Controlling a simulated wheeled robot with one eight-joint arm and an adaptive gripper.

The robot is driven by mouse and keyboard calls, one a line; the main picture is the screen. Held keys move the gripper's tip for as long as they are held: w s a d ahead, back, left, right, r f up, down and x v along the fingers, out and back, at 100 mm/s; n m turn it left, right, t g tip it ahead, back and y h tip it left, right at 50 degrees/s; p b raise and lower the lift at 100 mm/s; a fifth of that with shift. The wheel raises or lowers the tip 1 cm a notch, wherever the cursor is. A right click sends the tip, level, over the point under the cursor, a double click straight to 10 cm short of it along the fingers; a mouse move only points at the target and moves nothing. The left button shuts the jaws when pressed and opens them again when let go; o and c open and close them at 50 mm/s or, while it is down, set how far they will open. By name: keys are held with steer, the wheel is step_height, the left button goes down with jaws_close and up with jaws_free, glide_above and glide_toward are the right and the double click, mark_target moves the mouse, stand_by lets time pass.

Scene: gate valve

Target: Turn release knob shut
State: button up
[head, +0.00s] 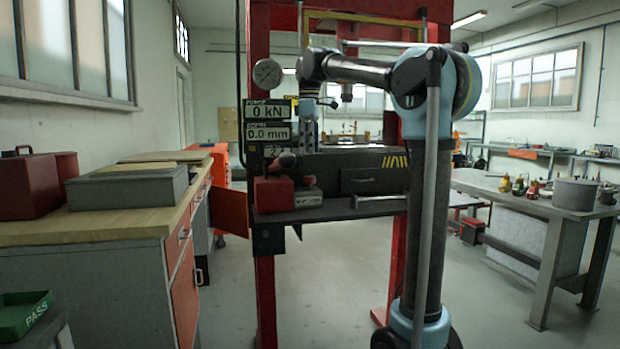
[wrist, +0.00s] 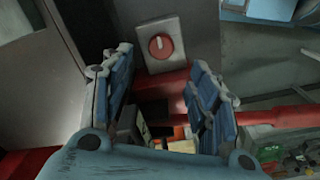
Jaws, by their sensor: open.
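The release knob (wrist: 160,46) shows in the wrist view as a round red knob with a short pale mark pointing up. It sits on a light grey square plate (wrist: 176,62). My gripper (wrist: 160,60) is open, with one blue-grey padded finger on each side of the picture below the knob. The knob appears beyond the fingertips, and nothing is between the pads. In the head view my gripper (head: 309,134) hangs at the press, beside the displays. I cannot make out the knob for certain in the head view.
The red press frame (head: 264,290) surrounds the work area. Displays (head: 267,112) read 0 kN and 0.0 mm, with a round gauge (head: 267,73) above. A red block (head: 273,195) sits on the press's left side. A wooden-topped bench (head: 90,222) stands left, a grey table (head: 545,208) right.

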mark_target(310, 183)
step_height(310, 183, down, 10)
steer(key=shift+r, duration=0.1)
stand_by(0.4)
steer(key=c, duration=1.1)
